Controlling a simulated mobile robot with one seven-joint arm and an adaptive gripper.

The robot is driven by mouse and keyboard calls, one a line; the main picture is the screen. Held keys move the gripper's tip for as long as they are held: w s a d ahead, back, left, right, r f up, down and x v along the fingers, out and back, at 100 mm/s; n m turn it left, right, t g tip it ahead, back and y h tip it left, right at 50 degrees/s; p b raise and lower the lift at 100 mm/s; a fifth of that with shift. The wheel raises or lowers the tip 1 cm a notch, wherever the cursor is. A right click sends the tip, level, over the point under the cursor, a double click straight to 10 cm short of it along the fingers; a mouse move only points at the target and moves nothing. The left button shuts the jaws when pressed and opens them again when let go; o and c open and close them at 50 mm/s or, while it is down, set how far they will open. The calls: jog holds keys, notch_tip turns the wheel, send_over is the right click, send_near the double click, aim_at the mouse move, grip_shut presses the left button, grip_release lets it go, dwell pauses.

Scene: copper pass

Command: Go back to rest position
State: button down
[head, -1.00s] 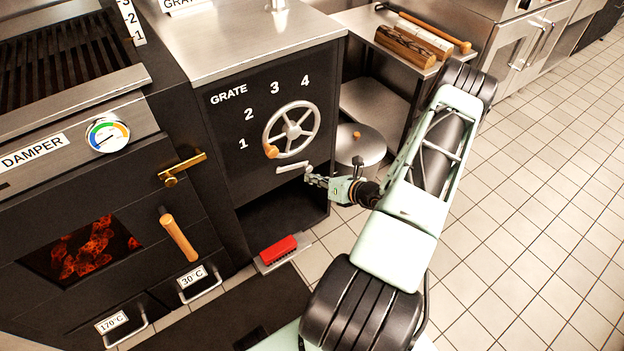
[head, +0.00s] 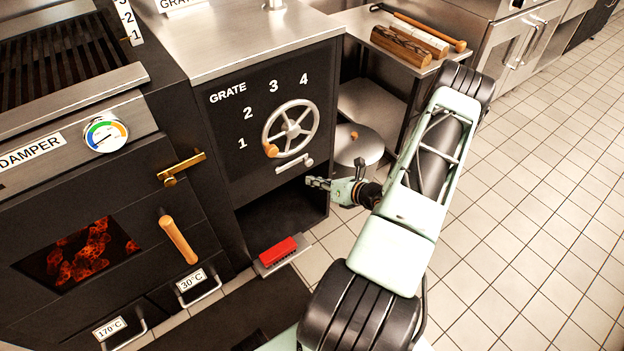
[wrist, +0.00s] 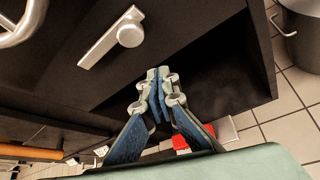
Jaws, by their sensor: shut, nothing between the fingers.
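My gripper (head: 316,183) is shut and empty. In the head view it sits in front of the dark open recess (head: 280,212) under the grate panel, below the small silver lever handle (head: 294,164). In the wrist view my gripper (wrist: 158,78) shows its two fingers together at the tips. The lever handle (wrist: 112,38) is at the upper left there, apart from the fingers. My arm reaches in from the right, bent at the elbow.
The grate wheel (head: 291,130) with a wooden knob is above the lever. A red brush (head: 278,250) lies on a ledge below. A lidded bin (head: 358,150) and a shelf with logs (head: 405,45) stand behind. Tiled floor (head: 530,230) at the right is clear.

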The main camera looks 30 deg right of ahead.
jog(key=a+p+v, duration=0.1)
jog(key=p+v, duration=0.2)
jog(key=v, duration=0.7)
jog(key=shift+a+r, duration=0.15)
jog(key=shift+a, duration=0.05)
